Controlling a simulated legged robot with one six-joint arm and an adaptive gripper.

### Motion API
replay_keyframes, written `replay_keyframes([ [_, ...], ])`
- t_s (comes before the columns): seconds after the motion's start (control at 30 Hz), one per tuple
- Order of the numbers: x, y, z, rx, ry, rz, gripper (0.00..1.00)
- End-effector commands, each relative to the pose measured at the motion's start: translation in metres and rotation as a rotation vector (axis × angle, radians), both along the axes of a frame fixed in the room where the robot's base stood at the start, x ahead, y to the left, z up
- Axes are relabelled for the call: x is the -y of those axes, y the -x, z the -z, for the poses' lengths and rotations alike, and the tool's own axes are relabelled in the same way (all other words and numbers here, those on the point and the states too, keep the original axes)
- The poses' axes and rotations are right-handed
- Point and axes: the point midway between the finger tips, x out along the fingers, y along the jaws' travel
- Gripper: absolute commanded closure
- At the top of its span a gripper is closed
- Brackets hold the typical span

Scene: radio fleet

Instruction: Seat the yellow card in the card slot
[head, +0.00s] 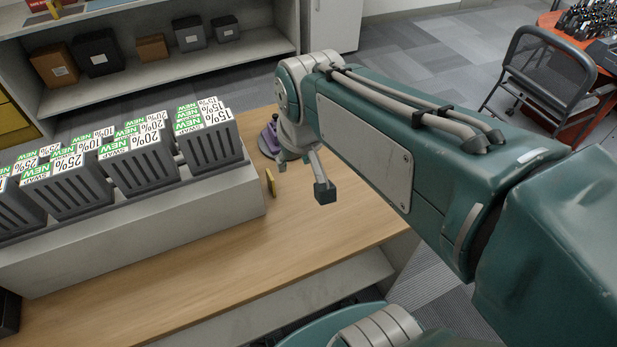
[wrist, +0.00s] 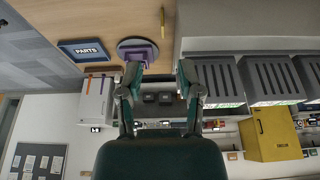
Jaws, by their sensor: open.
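A small yellow card (head: 270,182) stands upright on the wooden counter, just right of the grey riser. In the wrist view the card (wrist: 162,20) shows as a thin yellow edge beyond the fingertips. My gripper (head: 303,178) is open and empty, beside the card and apart from it. Its two spread fingers also show in the wrist view (wrist: 160,72). A purple piece on a round grey base (head: 268,140) stands behind the gripper, partly hidden by it; it also shows in the wrist view (wrist: 137,50). I cannot tell for certain which thing is the card slot.
Several grey slatted bins (head: 140,163) with price signs stand on the grey riser (head: 190,222) at left. The counter (head: 330,235) is bare in front of the riser. A blue PARTS sign (wrist: 85,50) lies near the purple piece. A shelf with boxes (head: 190,68) stands behind.

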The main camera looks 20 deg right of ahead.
Motion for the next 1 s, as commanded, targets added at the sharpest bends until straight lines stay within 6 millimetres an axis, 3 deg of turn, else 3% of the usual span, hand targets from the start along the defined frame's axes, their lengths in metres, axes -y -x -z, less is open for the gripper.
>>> replay_keyframes([
  [0.2, 0.001, 0.05, -0.003, 0.098, 0.0, 0.0, 0.53],
  [0.37, 0.001, 0.07, 0.001, 0.14, 0.0, 0.0, 0.53],
  [0.47, 0.001, 0.074, 0.002, 0.147, 0.0, 0.0, 0.46],
  [0.67, 0.001, 0.05, 0.004, 0.108, -0.001, 0.0, 0.46],
  [1.0, -0.001, -0.024, 0.025, 0.003, -0.001, 0.0, 0.46],
])
